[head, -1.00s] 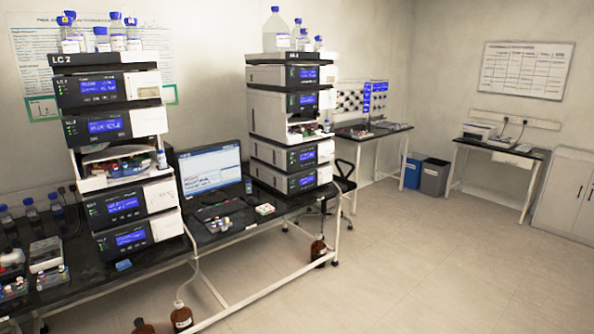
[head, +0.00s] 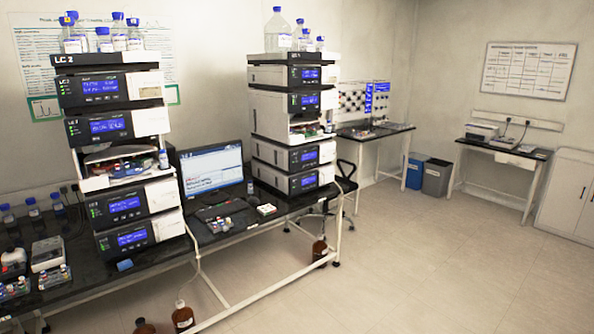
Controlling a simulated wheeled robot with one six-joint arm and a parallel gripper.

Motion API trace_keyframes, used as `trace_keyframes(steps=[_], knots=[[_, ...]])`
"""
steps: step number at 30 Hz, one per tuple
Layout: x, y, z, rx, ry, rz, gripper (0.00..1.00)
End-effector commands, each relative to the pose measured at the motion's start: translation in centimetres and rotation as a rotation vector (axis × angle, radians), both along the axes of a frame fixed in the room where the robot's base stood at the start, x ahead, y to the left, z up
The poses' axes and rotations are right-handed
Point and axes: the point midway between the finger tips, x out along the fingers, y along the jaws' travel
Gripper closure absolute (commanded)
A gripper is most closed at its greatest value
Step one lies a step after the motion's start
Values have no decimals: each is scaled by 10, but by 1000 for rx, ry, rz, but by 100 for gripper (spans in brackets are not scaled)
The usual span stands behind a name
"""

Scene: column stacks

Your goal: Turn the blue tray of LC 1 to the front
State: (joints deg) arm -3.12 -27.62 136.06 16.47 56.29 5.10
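My gripper is not in view.
A monitor (head: 211,168) stands between the stacks on the black bench (head: 237,228). Bottles top both stacks. Brown bottles (head: 183,316) stand on the floor by the bench legs. A chair (head: 345,185) is behind the bench's right end. Open floor (head: 420,260) fills the right.

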Motion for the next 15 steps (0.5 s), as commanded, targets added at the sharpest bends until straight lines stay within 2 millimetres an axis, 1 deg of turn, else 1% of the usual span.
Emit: trace_keyframes(steps=[1,2,15], knots=[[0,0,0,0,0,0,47],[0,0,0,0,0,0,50],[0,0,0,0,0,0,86]])
